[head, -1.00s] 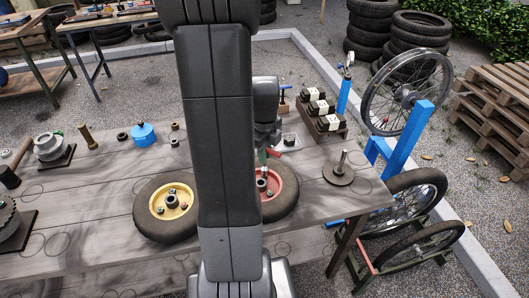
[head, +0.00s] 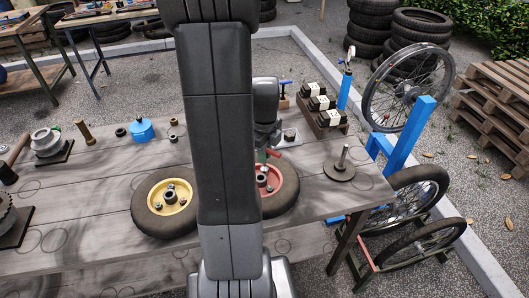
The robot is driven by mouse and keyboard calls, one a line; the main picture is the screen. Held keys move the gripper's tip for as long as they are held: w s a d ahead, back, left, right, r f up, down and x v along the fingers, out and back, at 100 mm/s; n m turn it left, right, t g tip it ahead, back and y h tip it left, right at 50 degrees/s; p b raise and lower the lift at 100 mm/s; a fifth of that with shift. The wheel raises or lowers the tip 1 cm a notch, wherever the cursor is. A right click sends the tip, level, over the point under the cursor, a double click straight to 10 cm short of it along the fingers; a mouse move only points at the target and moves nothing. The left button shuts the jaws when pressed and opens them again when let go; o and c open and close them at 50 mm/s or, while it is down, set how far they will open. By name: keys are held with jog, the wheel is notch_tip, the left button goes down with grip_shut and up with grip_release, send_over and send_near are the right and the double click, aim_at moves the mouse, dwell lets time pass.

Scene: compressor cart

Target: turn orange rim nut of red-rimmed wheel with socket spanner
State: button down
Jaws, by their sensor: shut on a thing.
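The red-rimmed wheel (head: 283,187) lies flat on the grey bench, its left part hidden behind my arm. Dark nuts or studs show on its red rim. I cannot make out the orange nut. My gripper (head: 266,151) is just above the far side of this wheel, partly hidden by my arm. It is shut on the socket spanner (head: 274,154), of which a red handle piece and a bit of green show. The spanner's lower end is near the rim's hub. I cannot tell whether it sits on a nut.
A yellow-rimmed wheel (head: 165,203) lies to the left. A post on a round base (head: 339,171) stands to the right. The bench front is clear.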

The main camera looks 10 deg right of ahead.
jog(key=shift+m, duration=1.1)
